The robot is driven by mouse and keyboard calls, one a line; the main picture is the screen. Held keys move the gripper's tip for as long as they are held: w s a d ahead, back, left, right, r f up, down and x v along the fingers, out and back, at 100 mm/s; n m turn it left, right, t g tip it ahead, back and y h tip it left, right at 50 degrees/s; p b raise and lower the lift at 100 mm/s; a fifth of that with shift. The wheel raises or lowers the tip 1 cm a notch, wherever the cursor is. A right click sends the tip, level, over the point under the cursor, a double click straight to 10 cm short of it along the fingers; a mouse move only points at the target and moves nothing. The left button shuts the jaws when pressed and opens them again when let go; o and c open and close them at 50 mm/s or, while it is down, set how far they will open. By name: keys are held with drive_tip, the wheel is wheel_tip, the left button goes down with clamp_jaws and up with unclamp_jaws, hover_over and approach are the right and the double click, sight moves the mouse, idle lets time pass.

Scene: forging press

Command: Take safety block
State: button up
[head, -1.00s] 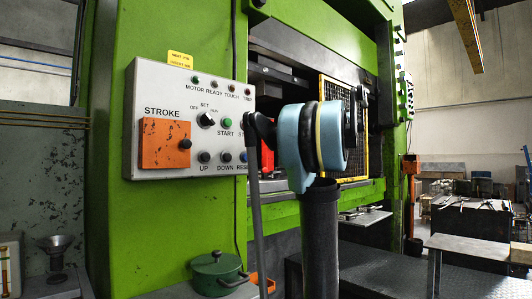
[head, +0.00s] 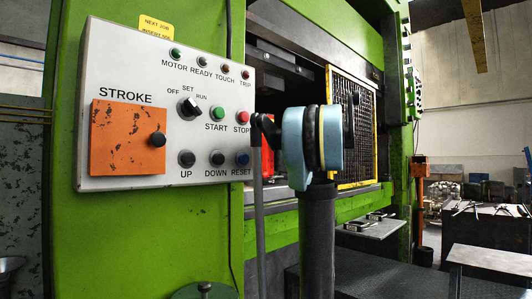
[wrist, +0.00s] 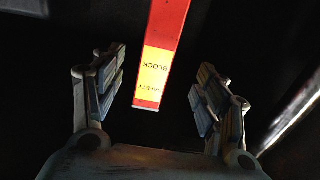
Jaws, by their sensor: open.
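The safety block (wrist: 156,75) is a red bar with a yellow label reading "SAFETY BLOCK". In the wrist view it runs from the top edge down into the gap between my fingers, its near end free. My gripper (wrist: 161,70) is open, with one finger on each side of the block and dark space between each finger and it. I cannot tell how deep the block sits between the fingers. In the head view a red upright piece (head: 267,160), likely the block, shows at the press opening, partly hidden by my arm. My fingers are not clear there.
A grey control panel (head: 172,108) with an orange stroke cover (head: 127,137) is on the green press column (head: 145,240), left of my arm. A yellow-framed mesh guard (head: 352,130) stands right of it. A small shelf (head: 375,227) and dark floor plate lie below right.

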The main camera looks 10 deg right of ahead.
sight(271, 141)
drive_tip(key=x, duration=0.7)
drive_tip(key=shift+a, duration=0.15)
drive_tip(key=shift+w+a+f, duration=0.2)
drive_tip(key=shift+w+a, duration=0.25)
drive_tip(key=shift+w, duration=0.3)
drive_tip(key=shift+w+a+f, duration=0.25)
drive_tip(key=shift+w+a, duration=0.15)
drive_tip(key=shift+w, duration=0.35)
drive_tip(key=shift+w+a+f, duration=0.2)
drive_tip(key=shift+w+a, duration=0.25)
drive_tip(key=shift+w, duration=0.3)
drive_tip(key=shift+c, duration=0.3)
clamp_jaws()
